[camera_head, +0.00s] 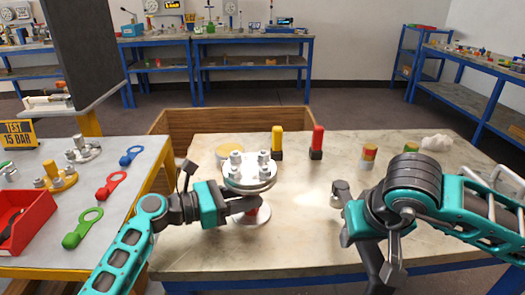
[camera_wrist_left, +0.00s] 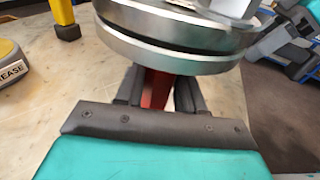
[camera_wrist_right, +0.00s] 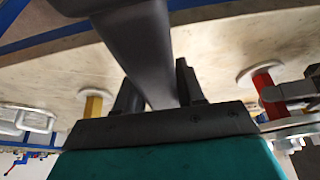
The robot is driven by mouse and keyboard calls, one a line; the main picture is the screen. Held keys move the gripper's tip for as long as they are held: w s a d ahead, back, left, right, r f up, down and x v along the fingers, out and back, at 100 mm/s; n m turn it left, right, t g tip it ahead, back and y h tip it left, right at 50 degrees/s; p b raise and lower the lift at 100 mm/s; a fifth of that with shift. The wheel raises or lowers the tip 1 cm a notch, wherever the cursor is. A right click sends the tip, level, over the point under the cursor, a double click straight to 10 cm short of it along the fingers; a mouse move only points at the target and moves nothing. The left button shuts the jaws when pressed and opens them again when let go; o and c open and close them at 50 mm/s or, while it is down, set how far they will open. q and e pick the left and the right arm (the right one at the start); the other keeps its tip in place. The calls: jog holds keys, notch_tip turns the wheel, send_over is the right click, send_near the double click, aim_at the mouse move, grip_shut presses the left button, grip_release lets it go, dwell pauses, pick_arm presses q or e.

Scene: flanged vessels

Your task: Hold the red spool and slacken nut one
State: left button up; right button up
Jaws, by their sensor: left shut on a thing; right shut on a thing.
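The red spool (camera_wrist_left: 157,88) is a short red neck between a pale round base on the bench and a steel flange pair (camera_head: 250,172). Several bolts with nuts (camera_head: 263,157) stand on the flange; I cannot tell which is nut one. My left gripper (camera_head: 248,206) is shut around the red neck below the flange. My right gripper, best seen in the right wrist view (camera_wrist_right: 157,88), is shut on a dark grey tool (camera_wrist_right: 140,45), apart from the spool and to its right. The tool's working end is not clear. The spool also shows in the right wrist view (camera_wrist_right: 264,92).
Small banded pots (camera_head: 369,157) and a white cloth (camera_head: 436,142) lie at the back right. Left are a red bin (camera_head: 22,215) and coloured ring spanners (camera_head: 110,187). The bench's middle is clear.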

jog(key=shift+r, duration=0.1)
dwell(0.6)
jog(key=w+a+r, duration=0.4)
jog(key=a+r, duration=1.2)
jog(key=r, duration=0.1)
jog(key=shift+w+a+f, duration=0.15)
jog(key=shift+f, duration=1.95)
jog(key=shift+f, duration=0.3)
jog(key=shift+f, duration=1)
